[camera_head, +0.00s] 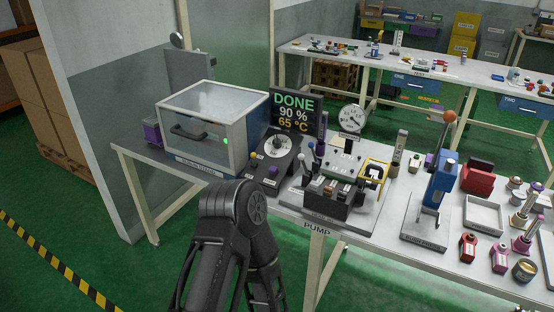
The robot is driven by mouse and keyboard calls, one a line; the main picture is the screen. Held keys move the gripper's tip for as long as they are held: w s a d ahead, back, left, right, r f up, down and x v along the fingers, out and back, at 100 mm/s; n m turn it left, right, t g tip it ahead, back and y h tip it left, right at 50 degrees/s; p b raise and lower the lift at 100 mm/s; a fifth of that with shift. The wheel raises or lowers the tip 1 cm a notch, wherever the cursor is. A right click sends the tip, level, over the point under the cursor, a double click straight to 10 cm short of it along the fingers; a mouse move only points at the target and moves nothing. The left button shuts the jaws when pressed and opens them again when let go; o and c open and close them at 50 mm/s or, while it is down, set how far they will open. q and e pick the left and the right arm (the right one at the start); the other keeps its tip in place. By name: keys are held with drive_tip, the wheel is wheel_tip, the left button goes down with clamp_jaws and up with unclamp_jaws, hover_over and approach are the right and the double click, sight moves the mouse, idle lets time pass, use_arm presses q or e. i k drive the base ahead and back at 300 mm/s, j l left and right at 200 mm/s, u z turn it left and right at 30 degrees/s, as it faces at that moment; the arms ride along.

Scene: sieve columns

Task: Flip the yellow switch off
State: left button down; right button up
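A yellow piece (376,164) stands at the right side of the pump station, looking like a yellow frame around a darker part. I cannot tell its switch position at this size. The pump station (345,219) sits on the near bench, with several small levers and a dark block of cartridges at its front. A black arm of mine rises at the bottom centre, left of the station, and bends back down out of the picture. No gripper fingers show for either arm.
A display reading DONE, 90 %, 65 °C (293,111) stands behind a dial unit (278,150). A glass-topped box (212,115) is to the left. A blue press (437,187), white tray (484,213) and red bottles (467,248) crowd the right. Green floor lies in front.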

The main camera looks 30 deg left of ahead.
sight(253, 164)
drive_tip(key=u, duration=1.9)
drive_tip(key=i+l, duration=0.1)
drive_tip(key=i, duration=0.95)
